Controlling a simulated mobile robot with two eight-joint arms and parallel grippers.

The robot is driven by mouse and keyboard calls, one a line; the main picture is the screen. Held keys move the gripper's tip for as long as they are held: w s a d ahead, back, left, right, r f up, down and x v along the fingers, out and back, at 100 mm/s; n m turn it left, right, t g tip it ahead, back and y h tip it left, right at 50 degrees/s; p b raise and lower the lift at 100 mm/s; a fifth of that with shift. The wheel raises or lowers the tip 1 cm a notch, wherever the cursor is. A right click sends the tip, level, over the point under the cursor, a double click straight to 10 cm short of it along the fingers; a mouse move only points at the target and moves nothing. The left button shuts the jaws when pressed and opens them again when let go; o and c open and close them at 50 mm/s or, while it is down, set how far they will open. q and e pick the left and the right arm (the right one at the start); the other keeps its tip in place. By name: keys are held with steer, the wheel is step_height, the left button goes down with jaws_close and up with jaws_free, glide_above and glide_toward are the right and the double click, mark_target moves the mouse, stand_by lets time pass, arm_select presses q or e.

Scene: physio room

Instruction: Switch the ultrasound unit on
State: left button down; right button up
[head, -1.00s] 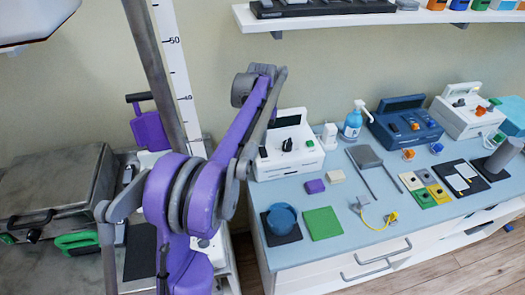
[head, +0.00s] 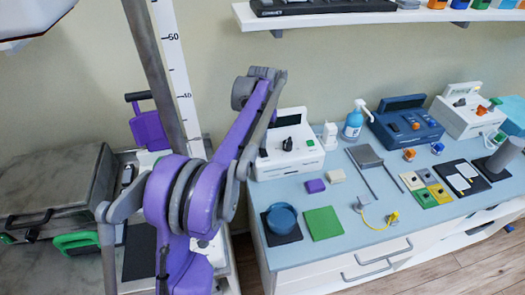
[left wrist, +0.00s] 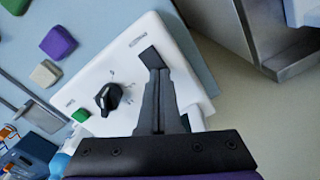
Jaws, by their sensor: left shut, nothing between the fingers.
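A white unit (head: 289,150) with a black knob (head: 287,144), a dark screen at its back and a small green button stands at the counter's left end. No label is readable enough to confirm it as the ultrasound unit. In the left wrist view the unit (left wrist: 133,75) fills the middle, with its knob (left wrist: 108,97) and green button (left wrist: 81,115). My left gripper (left wrist: 155,75) is shut and empty over the panel, beside the knob; contact cannot be told. In the head view its fingers are hidden behind my arm. My right gripper is out of view.
A dark blue unit (head: 406,126) and another white unit (head: 466,111) stand farther right. A pump bottle (head: 354,121) stands close to the first unit.

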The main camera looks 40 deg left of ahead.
arm_select(q)
steer(key=shift+f, duration=0.25)
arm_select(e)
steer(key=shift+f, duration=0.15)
arm_select(q)
steer(key=shift+r+p, duration=1.75)
steer(key=shift+r, duration=1.85)
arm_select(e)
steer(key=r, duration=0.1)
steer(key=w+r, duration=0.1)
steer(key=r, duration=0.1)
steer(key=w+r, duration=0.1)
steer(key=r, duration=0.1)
arm_select(q)
steer(key=shift+f, duration=0.1)
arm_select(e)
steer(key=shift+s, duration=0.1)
